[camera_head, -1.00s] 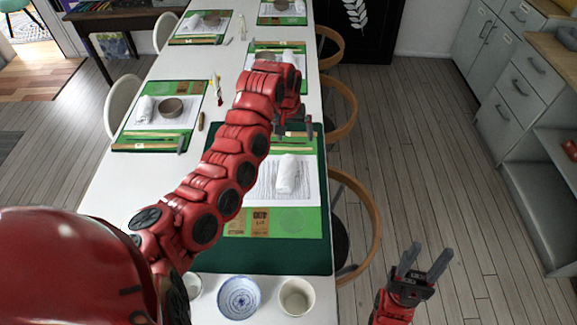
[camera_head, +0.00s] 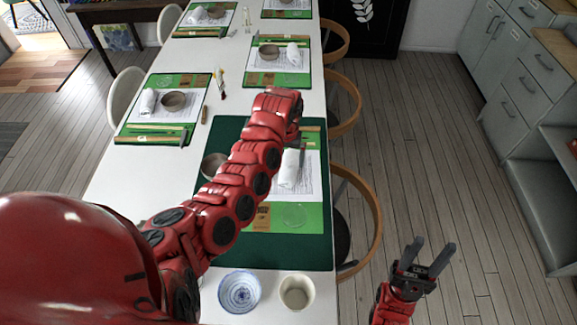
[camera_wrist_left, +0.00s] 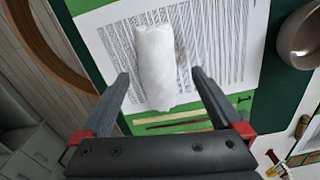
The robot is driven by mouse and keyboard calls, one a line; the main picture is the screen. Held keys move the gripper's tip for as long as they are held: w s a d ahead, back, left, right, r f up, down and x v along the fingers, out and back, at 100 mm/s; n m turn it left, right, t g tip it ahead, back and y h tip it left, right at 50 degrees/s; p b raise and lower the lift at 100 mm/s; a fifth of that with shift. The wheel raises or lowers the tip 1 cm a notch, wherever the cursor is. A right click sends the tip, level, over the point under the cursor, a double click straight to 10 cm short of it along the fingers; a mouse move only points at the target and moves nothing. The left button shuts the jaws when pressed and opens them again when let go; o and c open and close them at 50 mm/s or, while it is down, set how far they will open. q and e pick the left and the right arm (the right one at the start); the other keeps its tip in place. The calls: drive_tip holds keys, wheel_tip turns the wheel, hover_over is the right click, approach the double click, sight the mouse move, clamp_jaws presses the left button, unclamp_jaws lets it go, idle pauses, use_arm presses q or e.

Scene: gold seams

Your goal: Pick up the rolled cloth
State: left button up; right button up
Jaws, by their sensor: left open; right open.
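A white rolled cloth (camera_head: 288,168) lies on the striped paper (camera_head: 309,180) of the nearest place setting; my left gripper partly covers its far end in the head view. In the left wrist view the rolled cloth (camera_wrist_left: 157,65) appears between the two fingers, with a gap on each side. My left gripper (camera_wrist_left: 160,75) is open and empty, its fingers on either side of the cloth's near part in that view. I cannot tell its exact height above the cloth. My right gripper (camera_head: 428,250) is open and empty, off the table's right side.
A grey bowl (camera_head: 213,165) sits left of the paper on the dark green mat (camera_head: 310,253). A patterned bowl (camera_head: 239,292) and a white cup (camera_head: 296,291) stand at the near edge. A chair (camera_head: 362,225) is close on the right. Other settings hold similar cloths.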

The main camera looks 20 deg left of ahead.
sight(288, 168)
use_arm(q)
drive_tip(key=shift+d+f+p, duration=0.1)
drive_tip(key=shift+f+p, duration=0.25)
drive_tip(key=shift+f, duration=0.4)
wheel_tip(288, 168, down, 3)
drive_tip(key=shift+f+p, duration=0.1)
drive_tip(key=shift+p, duration=0.2)
drive_tip(key=shift+f, duration=0.6)
drive_tip(key=shift+c, duration=0.2)
drive_tip(key=c, duration=1.2)
drive_tip(key=shift+r, duration=0.15)
drive_tip(key=shift+c, duration=0.2)
